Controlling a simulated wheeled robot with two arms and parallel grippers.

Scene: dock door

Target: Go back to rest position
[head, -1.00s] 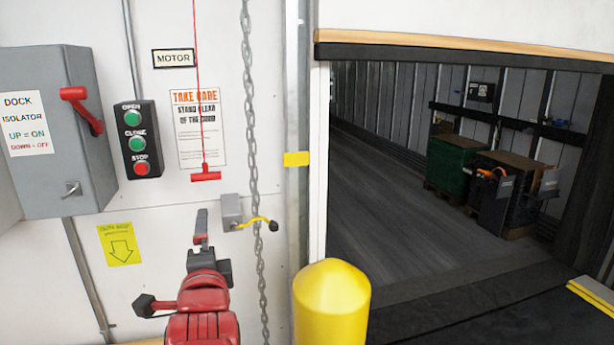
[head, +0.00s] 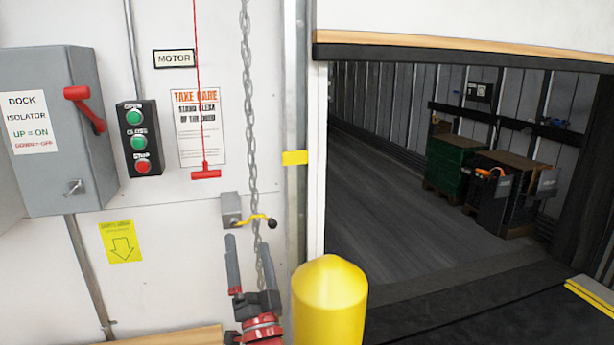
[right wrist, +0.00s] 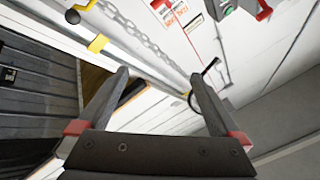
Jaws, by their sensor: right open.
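My right gripper (head: 249,262) is at the lower middle of the head view, in front of the white wall and below a small grey box with a yellow lever (head: 256,220). Its two dark fingers are apart with nothing between them. In the right wrist view the gripper (right wrist: 160,85) also shows open and empty. The hanging chain (head: 250,120) passes behind the gripper in the head view. My left gripper is not in view.
A yellow bollard (head: 329,305) stands just right of my right gripper. The dock isolator (head: 50,130), the button box (head: 139,138) and a red pull handle (head: 205,173) are on the wall. The open doorway on the right shows a dark floor and a green crate (head: 449,165).

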